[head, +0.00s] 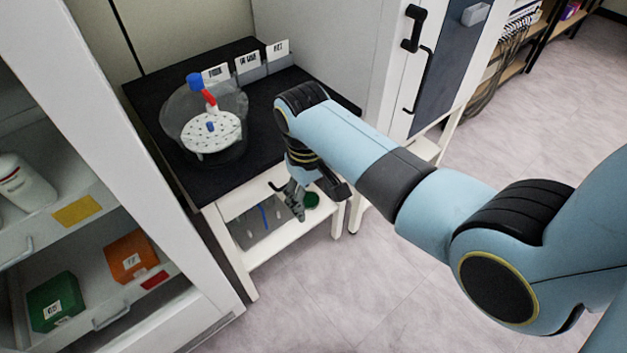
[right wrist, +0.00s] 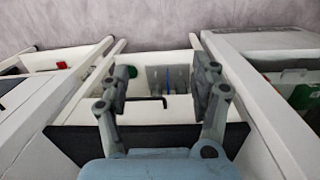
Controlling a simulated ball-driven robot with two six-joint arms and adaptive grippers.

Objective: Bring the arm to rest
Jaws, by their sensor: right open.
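My right arm (head: 345,145) comes in from the right in the head view and bends down at the wrist in front of the black-topped table (head: 150,105). My right gripper (head: 292,200) points down beside the table's front edge, above the level of its lower shelf. In the right wrist view the right gripper (right wrist: 163,85) has its two fingers wide apart with nothing between them. The table's lower shelf shows beyond the fingers. My left gripper is not in view.
A clear vessel (head: 180,110) with a white perforated disc stands on the table. Label holders (head: 250,68) stand behind it. An open cabinet (head: 150,230) with green and orange boxes is at left. A tall grey unit (head: 330,40) stands at the back. Floor is clear in front.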

